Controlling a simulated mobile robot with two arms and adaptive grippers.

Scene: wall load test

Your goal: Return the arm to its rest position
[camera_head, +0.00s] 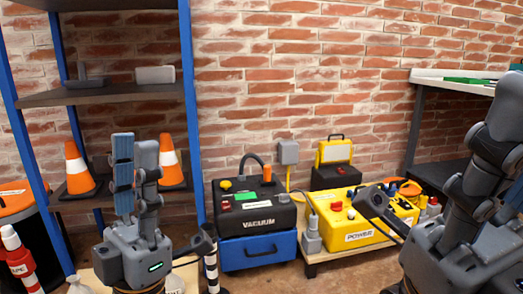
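My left gripper (135,150) stands at the lower left with its two fingers pointing up. The ribbed blue inner face of one finger shows beside the grey back of the other, and nothing is seen between them. My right gripper and arm fill the lower right edge. Its dark finger links rise toward the right border, are partly cut off, and do not show whether they are open or shut.
A shelf rack with blue posts (190,100) holds orange cones (78,172). A black and blue vacuum (257,252) and a yellow power unit (370,225) stand by the brick wall. A white-topped shelf (428,75) is at right.

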